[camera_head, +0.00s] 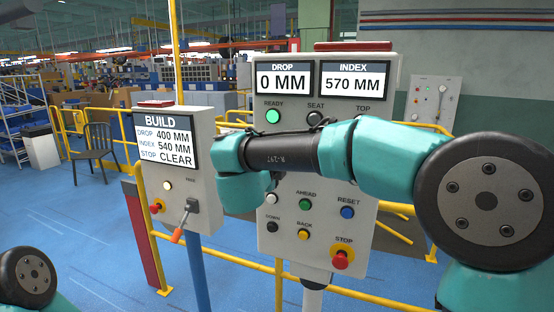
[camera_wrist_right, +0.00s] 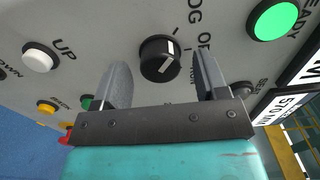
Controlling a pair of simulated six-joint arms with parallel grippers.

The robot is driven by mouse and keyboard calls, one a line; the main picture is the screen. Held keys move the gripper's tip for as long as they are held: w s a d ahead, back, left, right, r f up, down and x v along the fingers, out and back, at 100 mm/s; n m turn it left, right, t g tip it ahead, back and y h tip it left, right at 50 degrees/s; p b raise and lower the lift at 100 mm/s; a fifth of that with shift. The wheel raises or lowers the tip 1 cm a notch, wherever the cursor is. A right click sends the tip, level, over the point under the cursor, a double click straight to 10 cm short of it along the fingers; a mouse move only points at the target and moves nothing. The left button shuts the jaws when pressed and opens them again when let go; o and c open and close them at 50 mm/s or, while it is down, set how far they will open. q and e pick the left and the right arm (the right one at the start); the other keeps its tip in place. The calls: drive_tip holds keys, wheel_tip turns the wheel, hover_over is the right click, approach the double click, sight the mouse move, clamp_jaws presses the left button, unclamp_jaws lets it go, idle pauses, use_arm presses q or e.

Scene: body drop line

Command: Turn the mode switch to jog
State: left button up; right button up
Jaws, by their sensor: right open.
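The mode switch (camera_wrist_right: 160,58) is a round black knob with a white mark, seen in the right wrist view. Labels reading partly "OG" and "OF" are printed above it there. I cannot tell for sure which label the mark points at. My right gripper (camera_wrist_right: 164,76) is open, with one grey finger on each side of the knob; contact is not visible. In the head view my right arm crosses the main panel (camera_head: 300,245) and hides the switch and the gripper. My left gripper is not in view.
The panel carries a lit green READY lamp (camera_head: 273,116), a blue RESET button (camera_head: 347,212) and a red STOP button (camera_head: 341,259). Its displays read 0 MM and 570 MM. A smaller build panel (camera_head: 177,190) with an orange-tipped lever (camera_head: 182,225) stands left. Yellow rails run behind.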

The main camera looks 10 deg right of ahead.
drive_tip(key=v, duration=1.6)
drive_tip(key=w+d+f+n+y, duration=0.2)
drive_tip(key=w+f+n, duration=0.2)
drive_tip(key=f, duration=0.5)
drive_tip(key=w+d+f+n+y, duration=0.2)
drive_tip(key=w+f+n+y, duration=0.15)
drive_tip(key=f, duration=0.45)
drive_tip(key=w+d+f+n+y, duration=0.2)
drive_tip(key=w+f+n, duration=0.25)
drive_tip(key=f, duration=0.45)
drive_tip(key=s+d+f+n+g+y, duration=0.2)
drive_tip(key=d+f+n, duration=0.1)
drive_tip(key=f, duration=0.6)
drive_tip(key=s+d+f+n+g+y, duration=0.1)
drive_tip(key=s+d+f+n+g, duration=0.15)
drive_tip(key=f, duration=0.65)
drive_tip(key=s+d+f+n+g+y, duration=0.2)
drive_tip(key=s+f+g, duration=0.2)
drive_tip(key=s+f, duration=0.5)
drive_tip(key=s+d+f+n+g+y, duration=0.2)
drive_tip(key=s+f+g, duration=0.3)
drive_tip(key=s+f, duration=0.5)
drive_tip(key=s+d+n, duration=0.1)
drive_tip(key=s, duration=0.2)
drive_tip(key=shift+s+f+n, duration=0.25)
drive_tip(key=shift+s+n, duration=0.1)
drive_tip(key=shift+s, duration=0.05)
